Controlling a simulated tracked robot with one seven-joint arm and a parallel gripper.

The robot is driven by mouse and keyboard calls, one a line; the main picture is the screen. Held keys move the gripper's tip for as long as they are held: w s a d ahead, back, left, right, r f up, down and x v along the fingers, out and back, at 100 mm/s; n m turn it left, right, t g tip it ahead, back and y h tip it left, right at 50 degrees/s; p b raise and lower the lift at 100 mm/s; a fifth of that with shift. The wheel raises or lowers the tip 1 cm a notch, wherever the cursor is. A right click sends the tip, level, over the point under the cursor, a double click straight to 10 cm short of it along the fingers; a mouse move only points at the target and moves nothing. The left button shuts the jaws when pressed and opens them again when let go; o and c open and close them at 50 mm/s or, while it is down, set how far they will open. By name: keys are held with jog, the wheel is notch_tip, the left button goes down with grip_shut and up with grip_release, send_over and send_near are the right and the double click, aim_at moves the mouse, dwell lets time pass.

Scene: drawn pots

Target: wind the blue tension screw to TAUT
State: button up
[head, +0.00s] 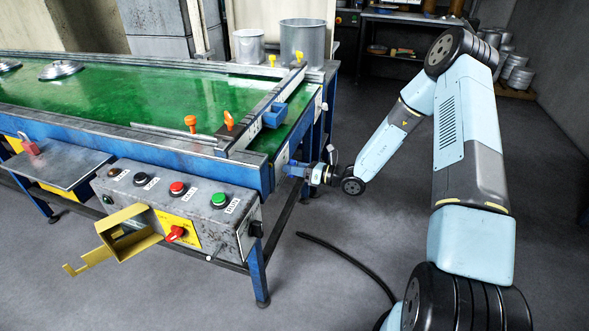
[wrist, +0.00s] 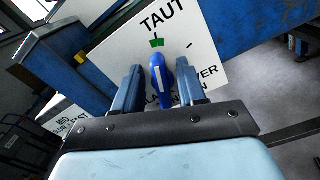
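The blue tension screw (wrist: 160,78) is a knob with a white line on the end of the conveyor, in front of a white label plate (wrist: 205,60). The line points up, close to the green mark (wrist: 157,43) below the word TAUT. My gripper (wrist: 160,88) has one blue finger on each side of the knob, with a visible gap on the left; contact on the right is unclear. The lower lettering on the plate is partly hidden by the knob and fingers. In the head view my gripper (head: 292,169) is at the conveyor's end and the screw cannot be made out.
The green conveyor belt (head: 150,100) runs along the blue frame. A control box (head: 220,225) with several buttons, a red switch (head: 175,233) and an open yellow cover (head: 125,232) hangs at the near side. A black cable (head: 345,255) lies on the floor, otherwise clear around my arm.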

jog(key=shift+d, duration=0.1)
jog(key=v, duration=1.3)
jog(key=shift+d, duration=0.3)
